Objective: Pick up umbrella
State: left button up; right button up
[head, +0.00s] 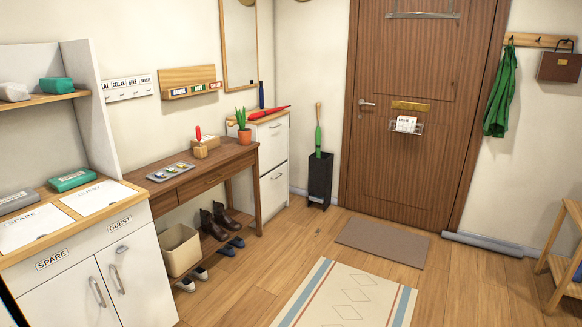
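A red, furled, umbrella-like item (268,112) lies on top of the narrow white cabinet (273,150) beside the mirror. A green furled umbrella (318,135) with a wooden-looking handle stands upright in a black stand (319,180) on the floor, left of the door. The lower part of the green umbrella is hidden inside the stand. Neither of my grippers is in view.
A brown console table (205,165) with a plant (243,125) stands left of the cabinet, shoes (220,222) and a bin (181,250) below it. A rug (350,296) and doormat (383,241) lie on otherwise open floor. A wooden rack (565,255) stands right.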

aim_at(256, 115)
jog(key=i, duration=3.85)
